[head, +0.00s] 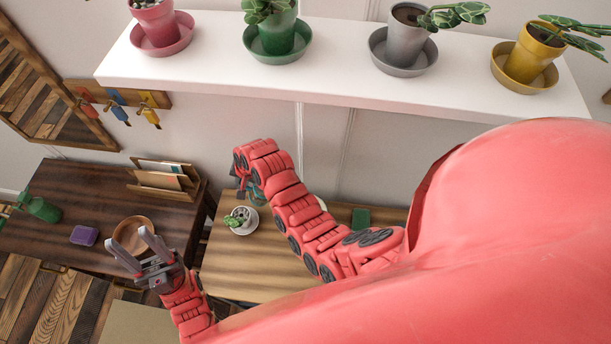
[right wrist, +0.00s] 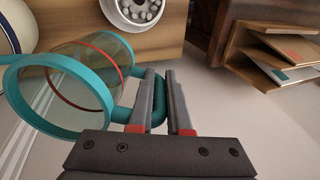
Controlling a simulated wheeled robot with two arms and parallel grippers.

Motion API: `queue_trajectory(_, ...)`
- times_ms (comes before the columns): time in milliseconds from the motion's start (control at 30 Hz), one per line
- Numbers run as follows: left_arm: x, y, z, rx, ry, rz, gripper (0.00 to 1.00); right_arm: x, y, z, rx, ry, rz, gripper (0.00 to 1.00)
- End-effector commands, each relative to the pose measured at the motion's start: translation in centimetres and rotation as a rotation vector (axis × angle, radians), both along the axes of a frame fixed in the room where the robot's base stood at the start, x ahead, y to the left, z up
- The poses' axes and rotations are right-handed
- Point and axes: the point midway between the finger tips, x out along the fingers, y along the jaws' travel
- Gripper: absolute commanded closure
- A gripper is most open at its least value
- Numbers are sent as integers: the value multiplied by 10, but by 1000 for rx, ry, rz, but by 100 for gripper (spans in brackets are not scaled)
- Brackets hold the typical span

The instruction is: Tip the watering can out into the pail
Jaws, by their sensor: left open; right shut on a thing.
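The watering can (right wrist: 95,65) has a clear body, teal rims and a red band. In the right wrist view its teal handle passes between the fingers of my right gripper (right wrist: 160,78), which is shut on it. In the head view my right forearm hides most of the can; a little teal (head: 256,182) shows by the wrist. A round white vessel with a dark blue rim (right wrist: 6,32) is cut off at the left edge of the wrist view; I cannot tell whether it is the pail. My left gripper (head: 128,238) is open and empty, near a wooden bowl.
A white potted plant (head: 241,220) and a green block (head: 361,218) are on the light wooden table (head: 235,275). The dark table (head: 62,185) holds the bowl (head: 133,232), a purple box (head: 84,236), a green container (head: 40,208) and a letter rack (head: 165,183). A white shelf (head: 330,85) with plants spans above.

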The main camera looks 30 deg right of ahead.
Motion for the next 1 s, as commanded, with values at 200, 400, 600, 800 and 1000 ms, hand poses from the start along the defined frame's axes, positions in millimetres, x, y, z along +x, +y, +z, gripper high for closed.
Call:
queue_trajectory(200,0,0,7,0,0,0,50,-11,-9,19,71,-80,-4,100)
queue_trajectory(400,0,0,6,0,0,0,50,-15,-13,31,108,-125,-1,100)
queue_trajectory(600,0,0,3,0,0,0,50,-19,-18,40,142,-165,-3,100)
queue_trajectory(800,0,0,-2,0,0,0,50,-25,-23,49,175,-202,-4,100)
queue_trajectory(1000,0,0,-7,0,0,0,50,-31,-27,58,206,-238,-2,100)
